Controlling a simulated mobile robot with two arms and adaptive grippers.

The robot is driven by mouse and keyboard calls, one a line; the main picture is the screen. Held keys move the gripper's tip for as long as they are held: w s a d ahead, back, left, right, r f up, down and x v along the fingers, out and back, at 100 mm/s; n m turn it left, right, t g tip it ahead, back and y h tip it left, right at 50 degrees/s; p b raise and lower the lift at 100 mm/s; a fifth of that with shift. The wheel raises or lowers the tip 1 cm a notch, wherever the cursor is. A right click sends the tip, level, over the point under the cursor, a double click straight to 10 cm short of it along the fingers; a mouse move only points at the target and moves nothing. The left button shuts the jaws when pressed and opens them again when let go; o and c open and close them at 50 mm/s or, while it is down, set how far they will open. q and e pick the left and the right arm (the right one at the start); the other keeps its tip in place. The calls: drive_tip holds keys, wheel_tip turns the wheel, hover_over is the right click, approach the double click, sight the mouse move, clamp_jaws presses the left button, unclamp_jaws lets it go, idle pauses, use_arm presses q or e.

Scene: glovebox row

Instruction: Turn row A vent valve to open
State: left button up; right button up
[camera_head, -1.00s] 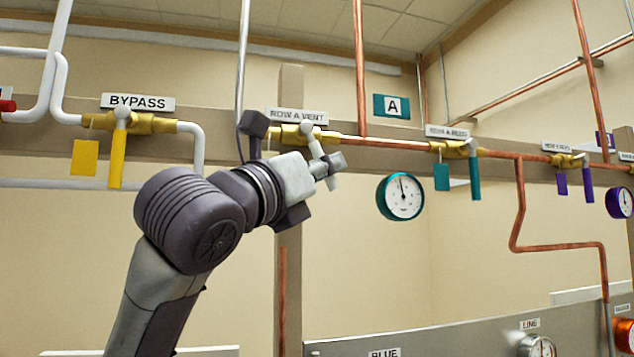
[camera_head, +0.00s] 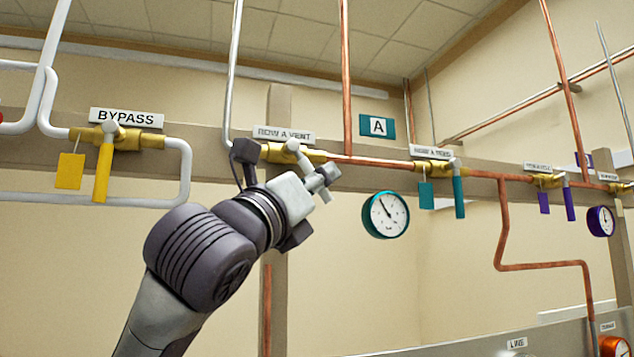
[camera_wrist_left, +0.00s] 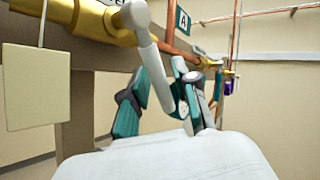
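The row A vent valve is a brass body (camera_head: 312,156) under a "ROW A VENT" label (camera_head: 284,135). Its white lever handle (camera_head: 293,146) slants down to the right. My left gripper (camera_head: 325,177) is at the handle's lower part. In the left wrist view the white handle (camera_wrist_left: 149,55) hangs from the brass valve (camera_wrist_left: 88,18), its lower end between the gripper's two teal and dark fingers (camera_wrist_left: 160,78), which lean in around it. The exact finger contact is partly hidden. A pale tag (camera_wrist_left: 37,87) hangs at the left. My right gripper is not in view.
The bypass valve's yellow lever (camera_head: 104,172) is to the left. A teal gauge (camera_head: 386,215) and a teal-levered valve (camera_head: 459,196) are to the right. Copper pipe (camera_head: 375,162) runs along the wall rail. The wall below is clear.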

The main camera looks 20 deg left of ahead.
use_arm(q)
drive_tip(key=shift+o, duration=0.2)
drive_tip(key=v, duration=1.2)
drive_tip(key=shift+c, duration=0.3)
